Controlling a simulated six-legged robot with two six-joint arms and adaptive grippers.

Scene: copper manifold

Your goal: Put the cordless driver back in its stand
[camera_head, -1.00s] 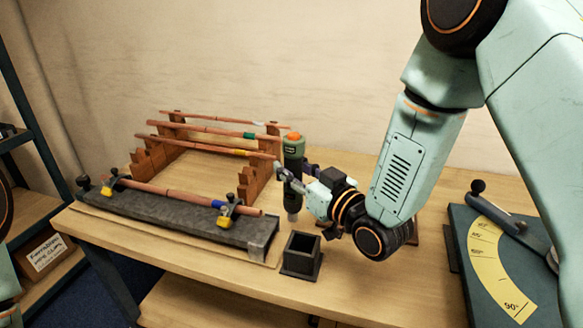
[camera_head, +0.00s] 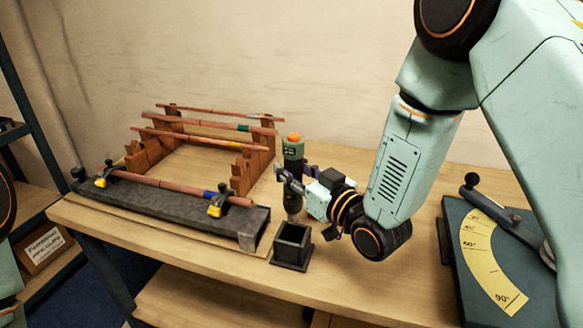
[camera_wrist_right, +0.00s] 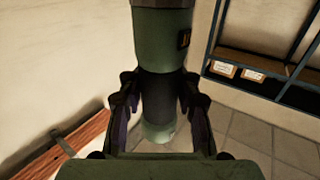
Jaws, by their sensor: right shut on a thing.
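The cordless driver (camera_head: 293,153) is a green and black upright cylinder with an orange top. My right gripper (camera_head: 287,180) is shut on its dark middle, with a finger on each side in the right wrist view (camera_wrist_right: 158,105). The driver's lower end hangs just behind and above the stand (camera_head: 292,246), a small dark square open-topped box on the bench. Whether its tip is over the opening or behind it I cannot tell. My left gripper is not in view; only parts of my left arm show at the left edge.
A wooden rack (camera_head: 250,170) with copper pipes stands left of the driver. A dark fixture (camera_head: 180,207) with a clamped pipe lies in front of it, its right end near the stand. A bending plate (camera_head: 470,270) with a yellow angle scale is at the right. The bench (camera_head: 355,285) right of the stand is clear.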

